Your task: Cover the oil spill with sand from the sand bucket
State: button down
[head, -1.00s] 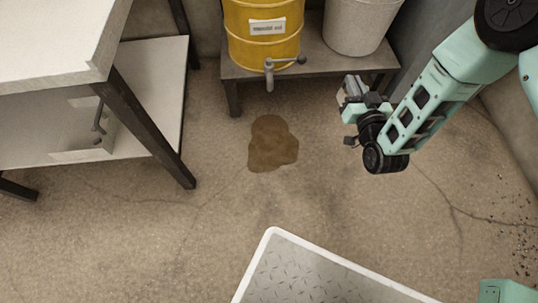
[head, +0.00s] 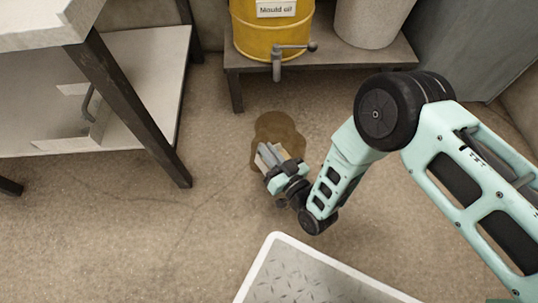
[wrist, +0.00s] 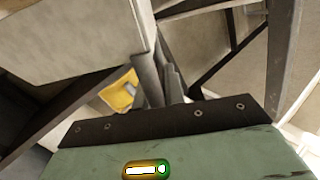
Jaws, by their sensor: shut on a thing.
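The oil spill (head: 278,127) is a brown patch on the concrete floor in the head view, below the yellow drum's tap. My gripper (head: 266,157) is over the lower part of the spill and hides some of it. The fingers also show in the wrist view (wrist: 160,82), close together. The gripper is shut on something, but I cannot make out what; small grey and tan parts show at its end. A pale bucket (head: 370,20) stands at the top of the head view; its contents are out of frame. I see no sand.
A yellow drum (head: 268,38) labelled "Mould oil", with a grey tap (head: 277,60), stands on a low bench (head: 330,58). A table with dark legs (head: 130,105) is at the left. A white-rimmed metal plate (head: 315,275) is at the bottom. Floor is clear at lower left.

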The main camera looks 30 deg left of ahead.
jog(key=shift+w+a+f+m+b, duration=0.15)
jog(key=shift+w+m+b, duration=0.4)
jog(key=shift+w, duration=0.5)
jog(key=shift+w+a+f+m+b, duration=0.15)
jog(key=shift+w+m+b, duration=0.35)
jog(key=shift+w, duration=0.6)
jog(key=shift+w+a+f+m+b, duration=0.15)
jog(key=shift+w+m+b, duration=0.35)
jog(key=shift+w, duration=0.55)
jog(key=shift+r, duration=0.1)
jog(key=shift+w+d+r+m, duration=0.3)
jog(key=shift+w+d+m, duration=0.25)
jog(key=shift+w+m, duration=0.25)
jog(key=shift+w+d+r+m, duration=0.1)
jog(key=shift+w+d+m, duration=0.2)
jog(key=shift+w+m, duration=0.25)
jog(key=shift+w+d+r+m, duration=0.1)
jog(key=shift+w+d+m, duration=0.2)
jog(key=shift+w+m, duration=0.25)
jog(key=shift+s, duration=0.1)
